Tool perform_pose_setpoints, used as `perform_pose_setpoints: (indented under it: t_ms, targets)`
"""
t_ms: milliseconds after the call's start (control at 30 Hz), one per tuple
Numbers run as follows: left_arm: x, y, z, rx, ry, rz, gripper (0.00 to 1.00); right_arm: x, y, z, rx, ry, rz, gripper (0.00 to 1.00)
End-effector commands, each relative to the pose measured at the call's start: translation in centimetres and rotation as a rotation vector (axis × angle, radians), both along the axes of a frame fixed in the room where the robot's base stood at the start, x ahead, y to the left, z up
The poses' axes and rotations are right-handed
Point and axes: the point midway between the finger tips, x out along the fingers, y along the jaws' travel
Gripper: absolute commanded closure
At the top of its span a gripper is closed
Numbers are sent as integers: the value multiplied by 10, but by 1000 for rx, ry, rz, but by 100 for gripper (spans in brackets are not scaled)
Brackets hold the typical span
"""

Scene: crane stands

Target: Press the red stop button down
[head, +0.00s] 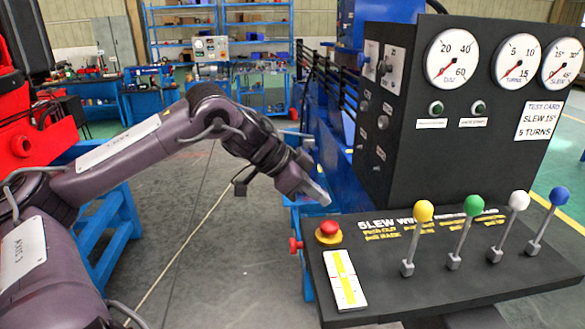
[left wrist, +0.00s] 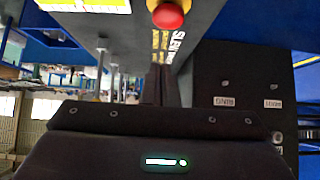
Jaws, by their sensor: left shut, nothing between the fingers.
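The red stop button (head: 329,228) sits on a yellow base at the back left corner of the black sloped console (head: 400,285). My left gripper (head: 321,195) is shut and empty. In the head view its tips appear just above the button, with a gap between them. In the left wrist view the shut fingers (left wrist: 160,86) point toward the console, and the button appears beyond their tips. My right gripper is in neither view.
Levers with yellow (head: 424,211), green (head: 473,205), white (head: 518,200) and blue (head: 559,196) knobs stand right of the button. A second red knob (head: 295,245) juts from the console's left side. A black gauge box (head: 450,150) rises behind. Floor left of the console is open.

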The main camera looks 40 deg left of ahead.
Motion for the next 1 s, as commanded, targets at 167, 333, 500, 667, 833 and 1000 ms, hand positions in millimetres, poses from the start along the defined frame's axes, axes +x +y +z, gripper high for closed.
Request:
perform_pose_setpoints:
  t_ms: [167,333,500,667,833,1000]
  targets:
    - [-17,15,20,-4,-11,1,100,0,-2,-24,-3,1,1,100]
    - [-34,30,41,1,-5,1,100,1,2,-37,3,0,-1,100]
    - [-42,36,53,0,-2,1,100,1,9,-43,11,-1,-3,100]
    - [-44,37,57,-1,-2,0,100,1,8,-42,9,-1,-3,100]
    - [-44,37,57,-1,-2,0,100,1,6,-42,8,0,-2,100]
    - [-44,37,57,-1,-2,0,100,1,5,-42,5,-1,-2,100]
